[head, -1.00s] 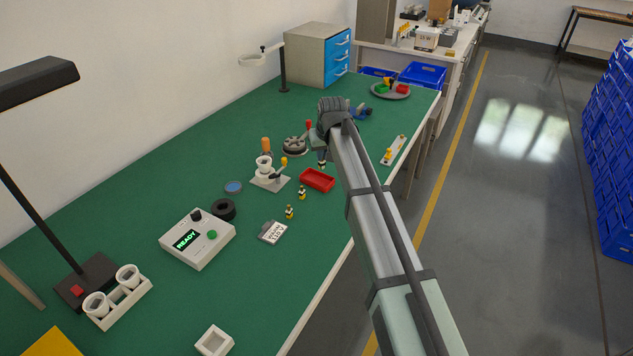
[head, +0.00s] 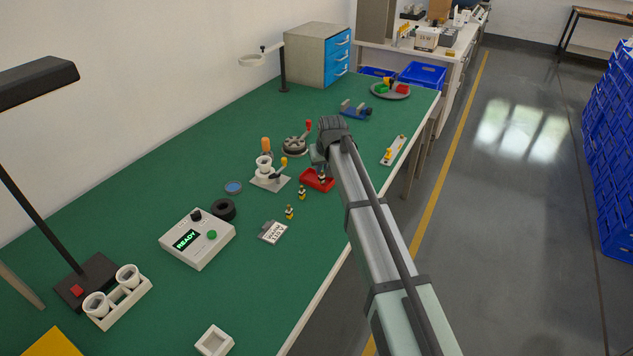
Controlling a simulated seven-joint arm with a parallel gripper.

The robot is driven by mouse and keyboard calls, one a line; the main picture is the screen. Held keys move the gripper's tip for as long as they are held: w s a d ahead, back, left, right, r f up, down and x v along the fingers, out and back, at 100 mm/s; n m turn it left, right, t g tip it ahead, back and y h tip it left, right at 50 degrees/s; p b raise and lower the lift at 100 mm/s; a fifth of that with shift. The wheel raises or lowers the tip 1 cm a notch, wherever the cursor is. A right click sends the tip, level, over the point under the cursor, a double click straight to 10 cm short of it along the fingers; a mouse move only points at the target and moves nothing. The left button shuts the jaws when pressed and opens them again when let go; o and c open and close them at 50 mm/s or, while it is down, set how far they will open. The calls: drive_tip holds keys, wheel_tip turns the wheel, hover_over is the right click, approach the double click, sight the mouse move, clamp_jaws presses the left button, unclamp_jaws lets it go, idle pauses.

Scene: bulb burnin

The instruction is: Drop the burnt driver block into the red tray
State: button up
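The red tray (head: 309,184) lies on the green bench, left of my forearm. My gripper (head: 320,167) points down over the tray, partly hidden behind my own wrist. A small dark, yellow and white driver block (head: 322,179) shows right below the fingers, at or inside the tray. I cannot tell whether the fingers still grip it or whether it rests on the tray floor. Two similar small blocks stand on the bench in front of the tray, one nearer it (head: 302,192) and one farther away (head: 290,212). No burn mark is readable at this size.
A white strip (head: 393,150) lies right of my arm. Bench between tray and front edge is clear.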

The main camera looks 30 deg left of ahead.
drive_tip(key=o, duration=0.4)
drive_tip(key=shift+c, duration=0.2)
drive_tip(key=shift+r, duration=0.1)
drive_tip(key=v, duration=1.3)
drive_tip(key=shift+r, duration=0.3)
drive_tip(key=shift+s+d, duration=0.1)
drive_tip(key=shift+d, duration=0.05)
